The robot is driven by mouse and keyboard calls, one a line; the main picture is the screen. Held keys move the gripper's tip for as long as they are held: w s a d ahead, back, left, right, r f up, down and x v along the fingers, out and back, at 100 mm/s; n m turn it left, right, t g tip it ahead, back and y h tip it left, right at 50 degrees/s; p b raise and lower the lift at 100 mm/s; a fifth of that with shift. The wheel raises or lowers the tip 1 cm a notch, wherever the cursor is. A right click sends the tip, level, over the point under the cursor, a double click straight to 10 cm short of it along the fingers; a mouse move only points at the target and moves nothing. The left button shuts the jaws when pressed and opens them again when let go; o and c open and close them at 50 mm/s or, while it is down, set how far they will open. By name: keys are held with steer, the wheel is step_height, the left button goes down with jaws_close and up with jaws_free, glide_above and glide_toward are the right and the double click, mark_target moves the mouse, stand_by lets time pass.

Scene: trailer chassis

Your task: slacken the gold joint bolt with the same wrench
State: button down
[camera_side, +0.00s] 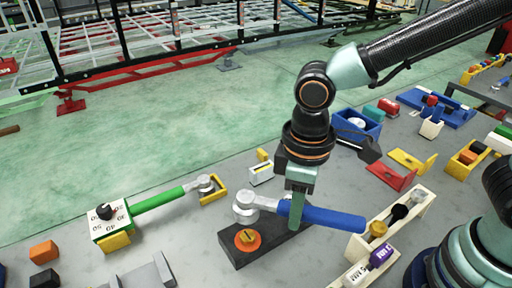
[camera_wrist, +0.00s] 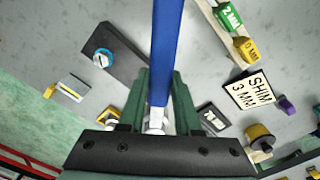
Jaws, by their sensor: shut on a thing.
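My gripper (camera_side: 297,205) is shut on the blue-handled wrench (camera_side: 332,217), whose silver head (camera_side: 245,205) points left in the side view. The head appears above the dark plate (camera_side: 275,247), though its exact height is unclear. An orange disc with a gold-coloured top (camera_side: 247,239) sits at the plate's near left end, just below the head in the picture. I cannot tell whether they touch. In the wrist view, the blue handle (camera_wrist: 166,50) runs up from between the fingers. Part of the dark plate (camera_wrist: 125,62) shows there with a blue-ringed disc (camera_wrist: 103,58); the orange disc is not visible.
A green-handled tool (camera_side: 158,199) lies left, between a numbered dial block (camera_side: 110,227) and a yellow bracket (camera_side: 213,192). A white rack (camera_side: 352,247) with coloured pieces stands close on the right. A small white-and-yellow block (camera_side: 261,174) stands behind the plate.

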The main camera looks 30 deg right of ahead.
step_height(320, 180, down, 6)
steer(key=shift+f, duration=0.25)
stand_by(0.6)
steer(key=shift+f, duration=0.8)
stand_by(1.6)
steer(key=c, duration=1.3)
jaws_free()
jaws_close()
